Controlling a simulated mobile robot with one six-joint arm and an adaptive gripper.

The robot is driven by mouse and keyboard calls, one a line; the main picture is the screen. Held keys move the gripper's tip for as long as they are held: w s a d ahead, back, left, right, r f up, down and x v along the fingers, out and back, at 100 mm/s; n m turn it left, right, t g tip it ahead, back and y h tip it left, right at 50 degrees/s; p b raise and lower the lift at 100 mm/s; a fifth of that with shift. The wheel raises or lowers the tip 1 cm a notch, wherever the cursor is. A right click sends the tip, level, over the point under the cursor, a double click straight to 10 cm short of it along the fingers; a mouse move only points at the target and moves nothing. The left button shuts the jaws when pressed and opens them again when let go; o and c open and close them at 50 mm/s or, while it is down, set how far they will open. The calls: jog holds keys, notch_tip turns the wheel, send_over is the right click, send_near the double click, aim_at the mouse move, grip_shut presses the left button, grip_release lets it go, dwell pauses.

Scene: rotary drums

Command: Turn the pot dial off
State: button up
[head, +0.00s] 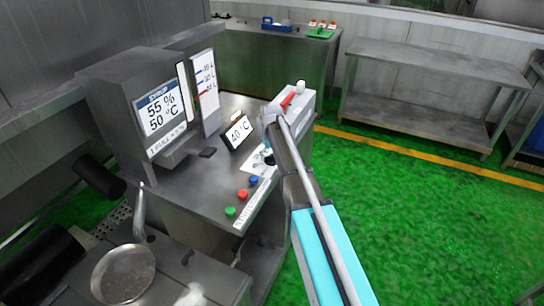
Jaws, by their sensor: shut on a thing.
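My gripper (268,152) shows only in part, small and dark, low over the top of the steel console (205,185). My own arm covers much of it. It is at a white label plate (253,160) with dark markings, beside the small 40 °C display (239,131). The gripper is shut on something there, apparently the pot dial. The dial itself is hidden, so its turn position cannot be read.
Green, red and blue buttons (242,194) sit on the console's front edge. A syrup display (158,108) reads 55 % and 50 °C. A red-handled part (288,100) stands behind my wrist. A steel bench (430,90) is at the back right. Green floor is clear at right.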

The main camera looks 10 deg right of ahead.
jog(key=n, duration=0.4)
jog(key=shift+n, duration=0.3)
jog(key=shift+s+n, duration=0.1)
jog(key=shift+n, duration=1.6)
jog(key=o, duration=0.8)
jog(key=shift+r, duration=0.1)
